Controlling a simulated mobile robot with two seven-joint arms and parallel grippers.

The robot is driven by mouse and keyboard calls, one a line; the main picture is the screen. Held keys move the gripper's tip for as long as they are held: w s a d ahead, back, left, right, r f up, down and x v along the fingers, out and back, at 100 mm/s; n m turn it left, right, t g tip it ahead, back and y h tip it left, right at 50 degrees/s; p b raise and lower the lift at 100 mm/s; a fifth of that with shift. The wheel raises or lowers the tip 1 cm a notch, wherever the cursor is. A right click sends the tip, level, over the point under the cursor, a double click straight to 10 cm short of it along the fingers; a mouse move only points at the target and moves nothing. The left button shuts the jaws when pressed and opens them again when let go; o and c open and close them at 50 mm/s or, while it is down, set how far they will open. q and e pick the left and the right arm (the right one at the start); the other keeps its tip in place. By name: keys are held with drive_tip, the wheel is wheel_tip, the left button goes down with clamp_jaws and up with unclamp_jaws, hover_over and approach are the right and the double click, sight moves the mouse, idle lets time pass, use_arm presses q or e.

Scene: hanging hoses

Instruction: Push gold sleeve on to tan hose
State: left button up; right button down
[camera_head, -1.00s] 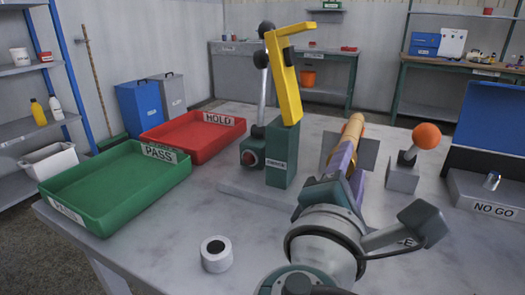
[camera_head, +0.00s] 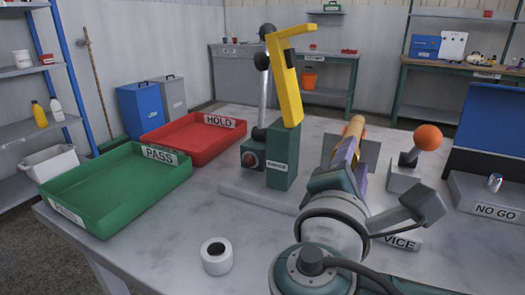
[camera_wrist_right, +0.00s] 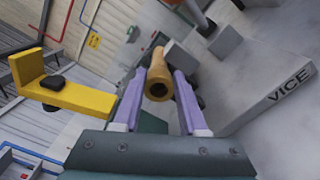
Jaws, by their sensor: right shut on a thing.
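The tan hose (camera_head: 356,126) shows in the head view as a short tube end beyond my right gripper (camera_head: 346,150), between grey plates on the bench. The gold sleeve (camera_wrist_right: 158,74) is a short tube between the purple fingers of my right gripper (camera_wrist_right: 158,96) in the right wrist view, its dark round opening facing the camera. The fingers are shut on the sleeve from both sides. Sleeve and hose look lined up, and their colours are close. I cannot tell how far the sleeve is over the hose. My left gripper is not in view.
A yellow hook-shaped arm on a green block (camera_head: 283,160) stands left of the gripper. An orange-knobbed lever (camera_head: 428,138) stands to the right. A VICE label (camera_head: 402,242) lies near my forearm. Green (camera_head: 110,215) and red (camera_head: 190,155) trays and a white roll (camera_head: 216,258) are at left.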

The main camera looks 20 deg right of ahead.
drive_tip(key=shift+w+d, duration=0.35)
drive_tip(key=shift+d, duration=0.15)
idle(0.3)
drive_tip(key=c, duration=0.8)
unclamp_jaws()
drive_tip(key=shift+o, duration=0.8)
drive_tip(key=shift+w+d, duration=0.1)
drive_tip(key=shift+o, duration=1.4)
drive_tip(key=v, duration=1)
